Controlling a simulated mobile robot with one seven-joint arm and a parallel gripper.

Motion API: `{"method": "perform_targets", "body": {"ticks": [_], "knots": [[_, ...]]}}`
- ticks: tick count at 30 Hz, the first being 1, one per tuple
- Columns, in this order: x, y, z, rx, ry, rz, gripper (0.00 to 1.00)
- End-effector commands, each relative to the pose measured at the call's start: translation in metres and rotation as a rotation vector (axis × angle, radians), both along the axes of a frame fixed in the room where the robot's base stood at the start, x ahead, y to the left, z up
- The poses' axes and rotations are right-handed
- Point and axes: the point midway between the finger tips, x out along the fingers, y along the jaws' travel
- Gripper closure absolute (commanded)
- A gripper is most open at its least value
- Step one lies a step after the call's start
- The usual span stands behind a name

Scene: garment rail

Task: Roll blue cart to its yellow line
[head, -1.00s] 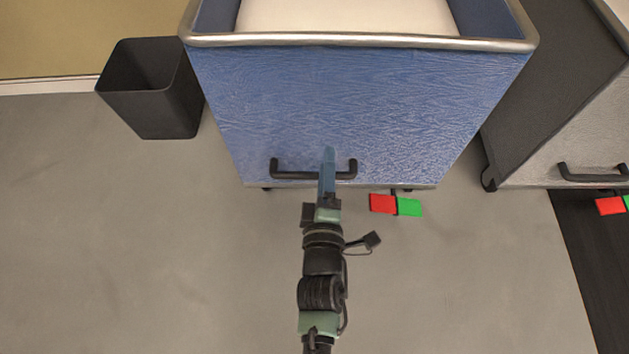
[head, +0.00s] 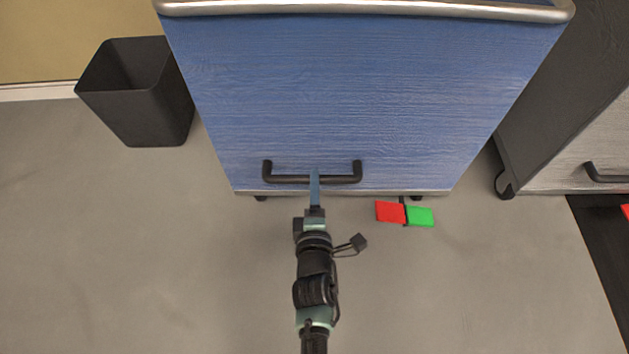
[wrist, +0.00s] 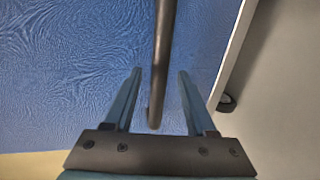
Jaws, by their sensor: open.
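The blue cart (head: 350,100) stands in front of me in the head view, with a metal rim along its top. Its black bar handle (head: 285,179) is low on the front panel. My gripper (head: 315,172) is at the handle's middle. In the wrist view the handle (wrist: 163,60) runs between the two open fingers of my gripper (wrist: 157,95), with a gap on each side. A red pedal (head: 390,212) and a green pedal (head: 420,216) stick out at the cart's lower front edge. No yellow line shows in these frames.
A black bin (head: 140,95) stands close to the cart's left side. A grey cart (head: 590,140) stands close on the right, beside a dark floor strip (head: 600,240). The grey floor (head: 150,260) in front is clear.

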Motion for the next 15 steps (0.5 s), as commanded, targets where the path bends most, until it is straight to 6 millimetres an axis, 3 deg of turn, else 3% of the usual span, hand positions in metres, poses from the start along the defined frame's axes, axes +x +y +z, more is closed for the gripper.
{"method": "perform_targets", "body": {"ticks": [6, 15], "knots": [[0.025, 0.001, -0.006, 0.000, -0.001, 0.001, 0.44], [0.032, 0.000, -0.006, 0.000, 0.000, 0.000, 0.44]]}}
